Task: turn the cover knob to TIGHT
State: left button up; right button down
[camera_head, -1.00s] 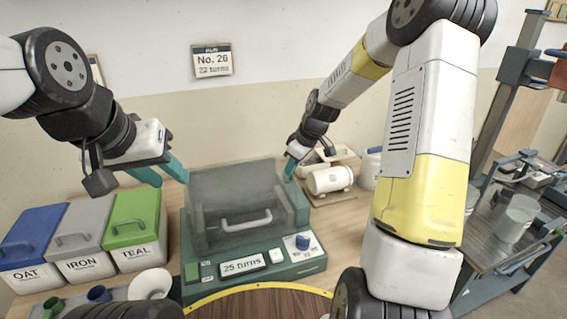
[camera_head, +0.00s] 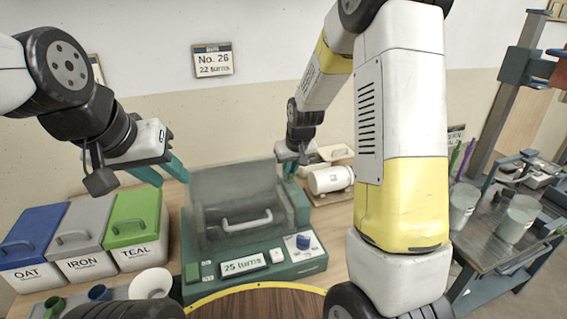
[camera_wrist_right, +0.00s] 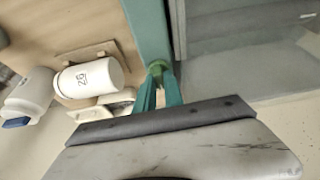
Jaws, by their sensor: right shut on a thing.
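The machine (camera_head: 193,225) stands on the bench with its smoky clear cover (camera_head: 235,190) down over the front and a white handle (camera_head: 247,220). A small green cover knob (camera_wrist_right: 158,68) shows at the machine's side in the right wrist view. My right gripper (camera_head: 290,170) is shut on it, its teal fingers (camera_wrist_right: 160,90) meeting around the knob; its marking cannot be read. My left gripper (camera_head: 163,176) is open and empty, in the air left of the cover. A blue dial (camera_head: 303,242) sits on the front panel beside a display reading "25 turns" (camera_head: 243,264).
Bins labelled OAT (camera_head: 30,270), IRON (camera_head: 82,262) and TEAL (camera_head: 137,253) stand left of the machine. A card (camera_head: 213,60) reads "No. 26, 22 turns".

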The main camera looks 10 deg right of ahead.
dwell(0.3)
jog(key=c, duration=1.7)
grip_release()
